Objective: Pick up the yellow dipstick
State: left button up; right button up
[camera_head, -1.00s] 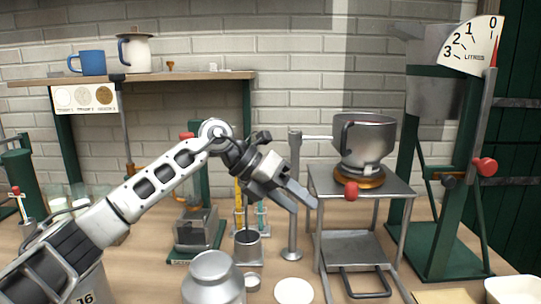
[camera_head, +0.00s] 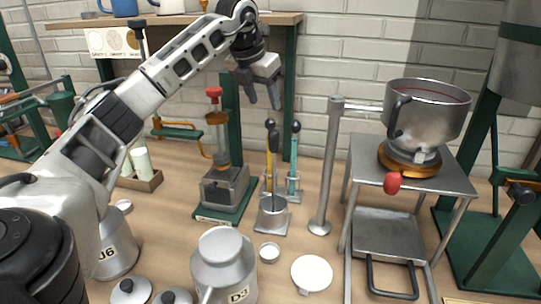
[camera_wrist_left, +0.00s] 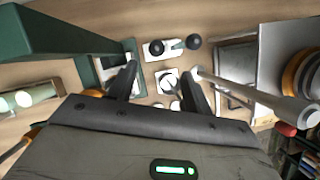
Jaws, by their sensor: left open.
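The yellow dipstick (camera_head: 269,168) stands upright in a small rack behind a grey metal cup (camera_head: 272,212), with a dark knob at its top. A teal stick (camera_head: 294,170) with a dark knob stands just right of it. A dark rod (camera_head: 274,170) rises from the cup and partly covers the yellow dipstick. My left gripper (camera_head: 263,101) is open and empty, fingers pointing down, just above the knobs. In the left wrist view the open fingers (camera_wrist_left: 160,72) frame the cup (camera_wrist_left: 168,79), and two dark knobs (camera_wrist_left: 175,44) show beyond them. My right gripper is not in view.
A green stand with a glass column (camera_head: 217,140) is close on the left, and a metal post (camera_head: 328,170) on the right. A pot (camera_head: 425,108) sits on a steel stand. Milk cans (camera_head: 222,265) and lids are in front. A shelf (camera_head: 180,20) hangs behind.

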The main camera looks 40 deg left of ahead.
aim_at(269, 119)
pick_arm(q)
jog(key=x, duration=0.4)
jog(key=shift+w+f, duration=0.1)
jog(key=shift+w, duration=0.05)
jog(key=shift+a+p+x, duration=0.2)
jog(key=shift+p+x, duration=0.15)
jog(key=shift+x, duration=0.95)
jog(key=shift+a+p+x, duration=0.15)
jog(key=shift+p+x, duration=0.2)
jog(key=shift+x, duration=0.95)
jog(key=shift+w, duration=0.1)
grip_shut()
